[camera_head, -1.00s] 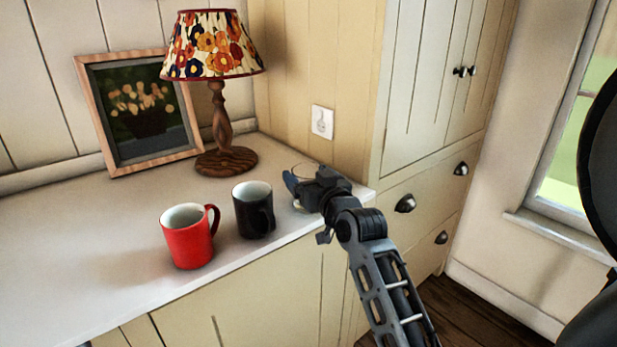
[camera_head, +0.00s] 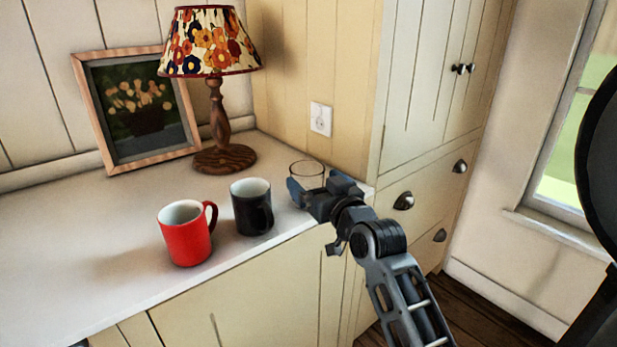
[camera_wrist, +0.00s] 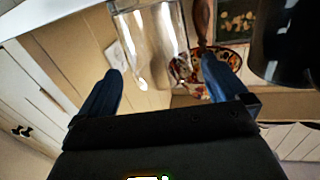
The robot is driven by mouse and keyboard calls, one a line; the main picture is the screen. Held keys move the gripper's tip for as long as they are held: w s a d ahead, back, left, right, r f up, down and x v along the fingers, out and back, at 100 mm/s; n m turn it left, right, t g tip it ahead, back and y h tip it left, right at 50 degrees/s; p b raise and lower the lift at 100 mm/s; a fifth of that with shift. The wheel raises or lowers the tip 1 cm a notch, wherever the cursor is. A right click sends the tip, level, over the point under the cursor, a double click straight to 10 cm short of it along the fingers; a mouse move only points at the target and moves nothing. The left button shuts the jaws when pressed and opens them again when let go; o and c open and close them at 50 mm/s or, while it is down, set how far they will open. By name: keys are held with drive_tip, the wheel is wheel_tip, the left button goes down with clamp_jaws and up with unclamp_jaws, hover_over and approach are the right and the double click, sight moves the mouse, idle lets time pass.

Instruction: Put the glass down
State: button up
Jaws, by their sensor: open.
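The clear glass (camera_head: 307,173) stands upright on the countertop (camera_head: 60,250), near its right end. Its lower part is hidden behind my gripper in the head view. My gripper (camera_head: 322,184) is open in front of the glass, on its near side. In the wrist view the glass (camera_wrist: 152,45) shows beyond the two blue fingertips (camera_wrist: 160,80), with a finger to either side of its line. No contact with the fingers is visible there.
A black mug (camera_head: 251,207) stands just left of my gripper, and a red mug (camera_head: 185,234) further left. A lamp (camera_head: 222,120) and a framed picture (camera_head: 140,112) stand behind. A tall cupboard (camera_head: 430,80) rises on the right. The counter's left part is clear.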

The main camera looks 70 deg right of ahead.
drive_tip(key=v, duration=0.7)
drive_tip(key=shift+b, duration=0.35)
drive_tip(key=shift+a+r, duration=0.1)
drive_tip(key=s+a+f+n+t+y, duration=0.1)
drive_tip(key=a+f+n+y, duration=0.2)
drive_tip(key=a, duration=0.5)
drive_tip(key=s+a+f+n+t+y, duration=0.15)
drive_tip(key=a+f, duration=0.25)
drive_tip(key=a, duration=0.5)
drive_tip(key=s+a+f+n+y, duration=0.1)
drive_tip(key=s+a+n+y, duration=0.4)
drive_tip(key=s+a+y, duration=0.3)
drive_tip(key=s+a, duration=0.3)
drive_tip(key=a, duration=0.3)
drive_tip(key=shift+a+g, duration=0.15)
drive_tip(key=shift+g, duration=0.2)
drive_tip(key=shift+s+f, duration=0.15)
